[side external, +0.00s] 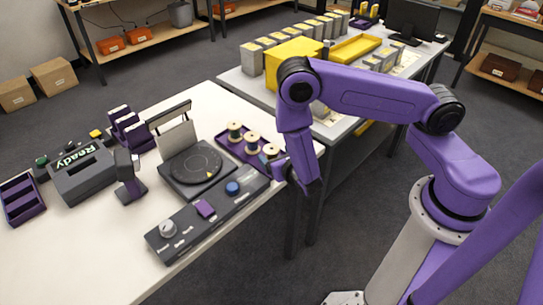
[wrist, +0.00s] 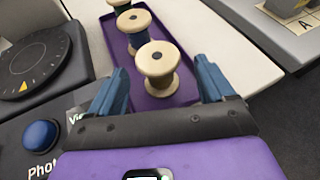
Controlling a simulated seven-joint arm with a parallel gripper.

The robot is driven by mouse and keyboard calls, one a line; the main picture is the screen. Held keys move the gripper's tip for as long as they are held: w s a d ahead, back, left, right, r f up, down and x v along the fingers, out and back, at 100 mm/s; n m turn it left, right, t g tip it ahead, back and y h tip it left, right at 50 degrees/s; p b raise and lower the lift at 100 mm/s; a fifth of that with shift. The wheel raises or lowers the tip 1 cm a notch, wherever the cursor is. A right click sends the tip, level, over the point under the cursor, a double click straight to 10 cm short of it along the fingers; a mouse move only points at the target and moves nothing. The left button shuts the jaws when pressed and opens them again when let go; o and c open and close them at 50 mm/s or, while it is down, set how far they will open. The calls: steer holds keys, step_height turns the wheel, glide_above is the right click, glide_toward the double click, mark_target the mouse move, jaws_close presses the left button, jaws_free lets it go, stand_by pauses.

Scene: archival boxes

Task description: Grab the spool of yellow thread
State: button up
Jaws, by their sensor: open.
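Three wooden spools stand in a purple tray (wrist: 183,97). The nearest spool (wrist: 158,68) has pale cream or tan ends, and its thread looks pale, perhaps yellow; the shade is hard to tell. Behind it are a spool with dark blue thread (wrist: 134,38) and one with dark green thread (wrist: 120,4), cut by the frame's top. In the side view the green spool (side external: 235,131) is at the tray's far end. My gripper (wrist: 160,72) is open and empty, its blue fingers to either side of the nearest spool in the wrist picture; contact cannot be seen.
A turntable device (side external: 195,167) and a control panel with a blue button (side external: 232,187) lie left of the tray. A grey "Ready" box (side external: 83,175) stands further left. Another table (side external: 240,82) with yellow and grey boxes is behind. The front left of the white table is clear.

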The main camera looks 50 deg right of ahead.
mark_target(270, 151)
steer(key=shift+x, duration=2.75)
steer(key=c, duration=1)
